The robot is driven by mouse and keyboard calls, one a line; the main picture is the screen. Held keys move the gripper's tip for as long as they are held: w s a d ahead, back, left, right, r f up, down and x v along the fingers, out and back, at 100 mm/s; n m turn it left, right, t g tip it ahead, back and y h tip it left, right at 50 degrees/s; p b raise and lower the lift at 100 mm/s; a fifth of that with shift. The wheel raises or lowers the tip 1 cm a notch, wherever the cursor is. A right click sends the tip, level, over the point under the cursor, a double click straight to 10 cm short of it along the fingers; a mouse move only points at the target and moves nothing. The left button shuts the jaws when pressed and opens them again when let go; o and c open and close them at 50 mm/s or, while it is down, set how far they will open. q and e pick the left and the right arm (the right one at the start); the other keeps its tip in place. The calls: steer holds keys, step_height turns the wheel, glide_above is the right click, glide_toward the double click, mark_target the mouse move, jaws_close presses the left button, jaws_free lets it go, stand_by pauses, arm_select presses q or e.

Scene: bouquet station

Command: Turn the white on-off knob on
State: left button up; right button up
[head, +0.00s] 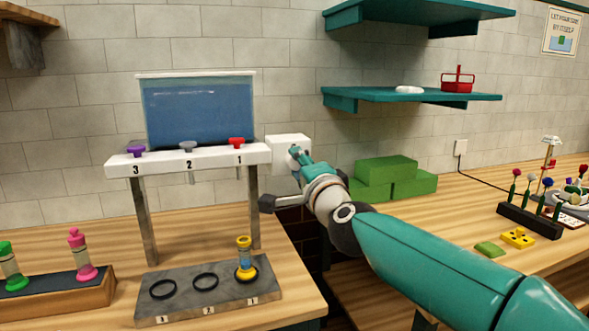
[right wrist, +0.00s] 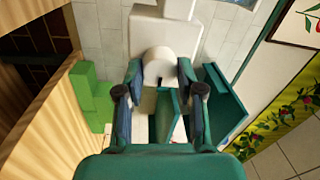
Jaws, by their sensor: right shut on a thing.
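The white on-off knob (right wrist: 158,64) is a round knob on the front of a white box (head: 284,141). The box also shows in the right wrist view (right wrist: 150,28), behind the knob. My right gripper (head: 297,158) reaches the box from the right. In the right wrist view its two fingers (right wrist: 160,84) are on either side of the knob, shut on it. A small dark mark shows at the knob's lower edge. I cannot tell which setting it marks. In the head view the gripper hides most of the knob. My left gripper is not in view.
A water tank (head: 198,112) with purple, grey and red taps stands left of the box. Below it a yellow-topped vial (head: 245,262) stands on a grey base (head: 228,297). Green blocks (head: 388,165) lie behind my right arm. Teal shelves (head: 375,96) hang above.

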steer(key=shift+a+f, duration=0.15)
steer(key=shift+f, duration=0.3)
steer(key=o, duration=1)
steer(key=shift+r, duration=0.1)
steer(key=shift+o, duration=0.8)
steer(key=shift+r, duration=0.15)
steer(key=shift+s+r, duration=0.1)
steer(key=shift+s, duration=0.05)
steer(key=v, duration=1.1)
steer(key=shift+s+d+f, duration=0.25)
steer(key=shift+s, duration=0.1)
